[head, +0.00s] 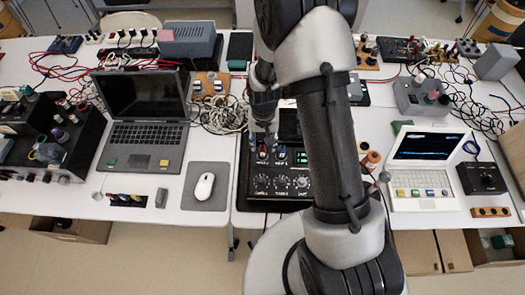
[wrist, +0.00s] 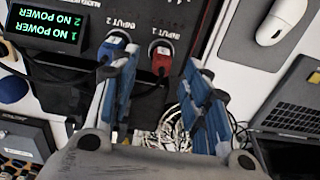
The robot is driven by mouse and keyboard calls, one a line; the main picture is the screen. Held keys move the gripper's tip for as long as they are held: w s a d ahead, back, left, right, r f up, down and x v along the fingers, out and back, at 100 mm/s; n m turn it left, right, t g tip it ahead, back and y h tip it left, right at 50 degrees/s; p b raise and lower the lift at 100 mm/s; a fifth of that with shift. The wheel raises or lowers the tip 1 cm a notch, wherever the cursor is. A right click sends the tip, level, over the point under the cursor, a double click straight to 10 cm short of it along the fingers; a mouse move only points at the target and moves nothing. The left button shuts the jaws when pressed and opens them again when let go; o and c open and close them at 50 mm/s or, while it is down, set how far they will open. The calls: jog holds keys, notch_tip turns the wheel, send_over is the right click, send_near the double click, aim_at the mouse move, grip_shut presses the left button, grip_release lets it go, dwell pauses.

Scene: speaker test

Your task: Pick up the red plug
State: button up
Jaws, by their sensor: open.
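The red plug (wrist: 162,62) sits in the input 1 socket of a black box (head: 240,190); it also shows in the head view (head: 263,151). A blue plug (wrist: 116,43) sits beside it at input 2, also visible in the head view (head: 281,152). My gripper (wrist: 160,70) is open, with its two blue fingers apart. In the wrist view the red plug appears between the fingertips, and the blue plug is close to the left fingertip. I cannot tell whether either finger touches a plug. In the head view my gripper (head: 265,122) is partly hidden by my arm.
The box's display (wrist: 60,25) reads "1 NO POWER, 2 NO POWER". A white mouse (head: 204,187) on a grey pad and a dark laptop (head: 146,115) stand left. A white laptop (head: 424,165) stands right. Tangled cables (head: 220,112) lie behind the box.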

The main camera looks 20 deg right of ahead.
aim_at(262, 147)
jog(key=f, duration=0.1)
jog(key=f+b, duration=0.1)
jog(key=f, duration=0.3)
jog(key=shift+w+a, duration=0.1)
jog(key=shift+w, duration=0.15)
jog(key=c, duration=1)
